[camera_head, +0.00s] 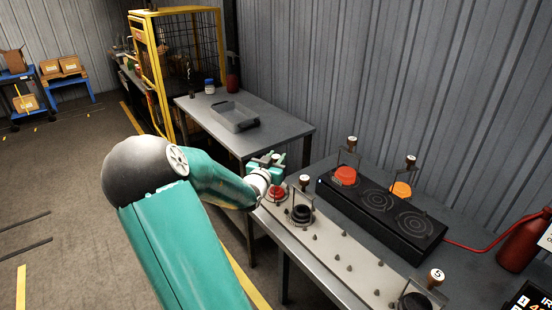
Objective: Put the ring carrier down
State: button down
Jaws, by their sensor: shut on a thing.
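My gripper (267,165) is at the end of my teal arm, over the left end of the pale plate (338,263). It is shut on the ring carrier, whose grip is mostly hidden by the gripper and wrist. A red round piece (278,193) shows just below and right of the gripper, at the plate's left end. I cannot tell whether it belongs to the held carrier or touches the plate. A carrier with a brown knob (304,182) and wire frame stands over a dark round piece (301,214) just right of it.
A black unit (385,222) with ring-marked spots holds a red piece (345,175) and an orange piece (400,190) under wire frames. A numbered knob (437,276) stands at lower right. A grey tray (234,117) sits on the table behind. A red extinguisher (518,246) is at right.

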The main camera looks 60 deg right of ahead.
jog(key=c, duration=1.1)
grip_release()
jog(key=shift+r, duration=0.1)
jog(key=a, duration=1.2)
jog(key=shift+s, duration=0.35)
